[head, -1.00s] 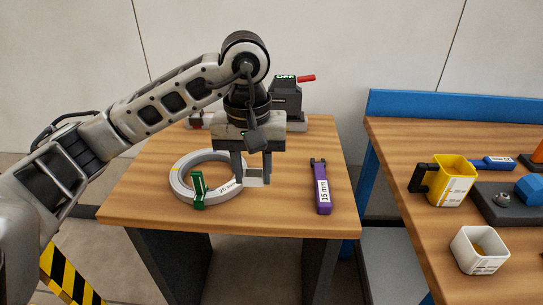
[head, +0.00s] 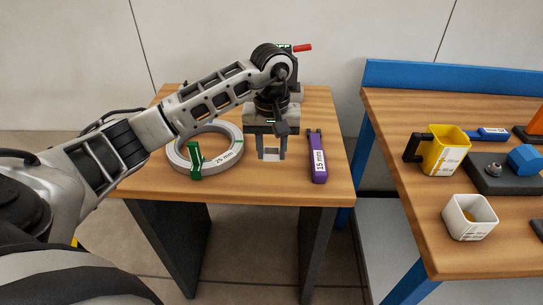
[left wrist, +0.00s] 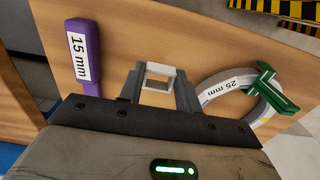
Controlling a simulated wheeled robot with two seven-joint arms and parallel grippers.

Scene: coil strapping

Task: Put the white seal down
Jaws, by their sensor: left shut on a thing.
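My left gripper (head: 271,157) is over the left table, between the grey coil and the purple tool. It is shut on the white seal (left wrist: 160,70), a small pale frame-shaped piece that shows between the fingertips in the left wrist view. I cannot tell whether the seal touches the table. The grey strapping coil (head: 233,155), labelled 25 mm, lies to the left of the gripper, apart from it. My right gripper is not in view.
A green clip (head: 195,160) sits on the coil's front. A purple tool (head: 317,160) labelled 15 mm lies right of the gripper. A dark machine with a red handle (head: 301,48) stands behind. The right table holds a yellow mug (head: 447,152) and a white cup (head: 469,219).

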